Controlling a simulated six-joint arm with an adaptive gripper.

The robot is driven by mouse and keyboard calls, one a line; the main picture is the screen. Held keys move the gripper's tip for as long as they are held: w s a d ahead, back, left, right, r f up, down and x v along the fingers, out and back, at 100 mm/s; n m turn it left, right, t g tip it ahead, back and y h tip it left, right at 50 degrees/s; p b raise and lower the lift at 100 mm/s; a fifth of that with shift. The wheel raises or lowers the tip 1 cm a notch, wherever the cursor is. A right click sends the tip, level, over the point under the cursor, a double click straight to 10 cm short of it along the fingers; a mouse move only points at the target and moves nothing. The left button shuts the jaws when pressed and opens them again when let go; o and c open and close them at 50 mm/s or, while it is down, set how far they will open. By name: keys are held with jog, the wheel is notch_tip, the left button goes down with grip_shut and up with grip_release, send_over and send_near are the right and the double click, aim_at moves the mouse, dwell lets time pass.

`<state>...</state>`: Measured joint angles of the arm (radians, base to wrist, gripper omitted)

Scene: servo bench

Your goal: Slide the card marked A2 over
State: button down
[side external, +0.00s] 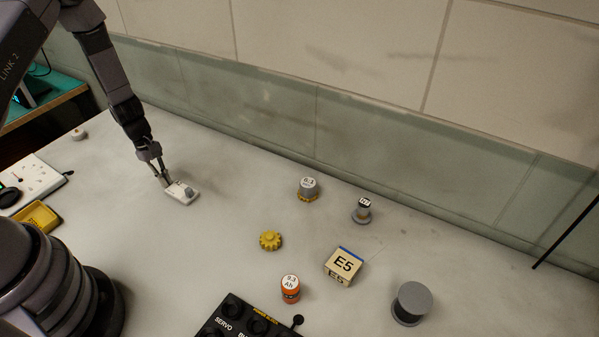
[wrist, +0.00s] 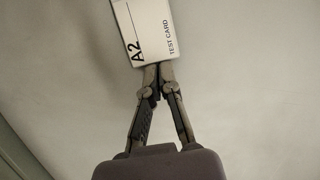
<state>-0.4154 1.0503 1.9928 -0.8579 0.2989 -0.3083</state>
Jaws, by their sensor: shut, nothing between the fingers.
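The white card marked A2 and TEST CARD (wrist: 150,38) lies at the top of the wrist view, its far part cut off by the frame edge. In the side view the white card (side external: 175,196) lies flat on the bench with a small grey piece (side external: 189,191) on its right part. My gripper (side external: 166,183) points down at the card's left end. In the wrist view my gripper (wrist: 159,68) has its fingertips together at the card's near edge, with nothing between them. I cannot tell whether the tips touch the card.
A yellow gear (side external: 270,240), a grey-and-yellow knob (side external: 308,188), a small spool (side external: 362,210), an E5 box (side external: 343,265), an orange cylinder (side external: 290,289) and a grey spool (side external: 411,303) stand to the right. A black servo box (side external: 240,318) is at the front. Bench around the card is clear.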

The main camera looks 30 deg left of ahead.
aim_at(208, 209)
jog(key=d, duration=1.3)
jog(key=shift+d, duration=0.2)
